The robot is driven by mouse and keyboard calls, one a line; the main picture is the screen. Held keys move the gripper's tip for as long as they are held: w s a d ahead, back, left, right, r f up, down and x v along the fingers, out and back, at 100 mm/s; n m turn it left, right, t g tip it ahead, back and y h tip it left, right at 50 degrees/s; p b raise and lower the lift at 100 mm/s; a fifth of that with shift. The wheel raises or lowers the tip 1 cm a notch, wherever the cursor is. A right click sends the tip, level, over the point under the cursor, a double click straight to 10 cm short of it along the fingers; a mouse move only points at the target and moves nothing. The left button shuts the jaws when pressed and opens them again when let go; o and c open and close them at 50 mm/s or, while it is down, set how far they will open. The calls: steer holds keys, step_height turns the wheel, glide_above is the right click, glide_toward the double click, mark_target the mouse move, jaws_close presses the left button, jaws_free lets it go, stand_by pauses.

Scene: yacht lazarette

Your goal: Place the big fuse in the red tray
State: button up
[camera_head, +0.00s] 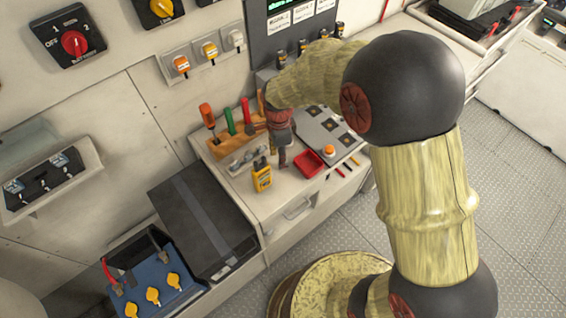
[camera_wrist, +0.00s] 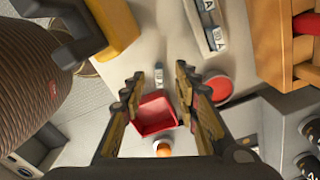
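The red tray (camera_head: 308,163) sits on the worktop, just right of my gripper in the head view. In the wrist view the red tray (camera_wrist: 155,116) shows between my open fingers, and it looks empty. My gripper (camera_head: 283,157) points down over the worktop. A holder with labelled pieces (camera_wrist: 212,28) lies at the top.
A yellow meter (camera_head: 262,177) stands left of my gripper. A wooden rack (camera_head: 235,138) holds several tools behind it. An orange knob (camera_wrist: 162,148) is close to the tray. A round red item (camera_wrist: 219,88) is partly hidden by a finger. Small tools lie right of the tray.

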steer(key=f, duration=0.2)
steer(key=f+b, duration=0.1)
steer(key=f, duration=0.2)
steer(key=shift+d+f, duration=0.4)
steer(key=shift+c, duration=1.3)
jaws_close()
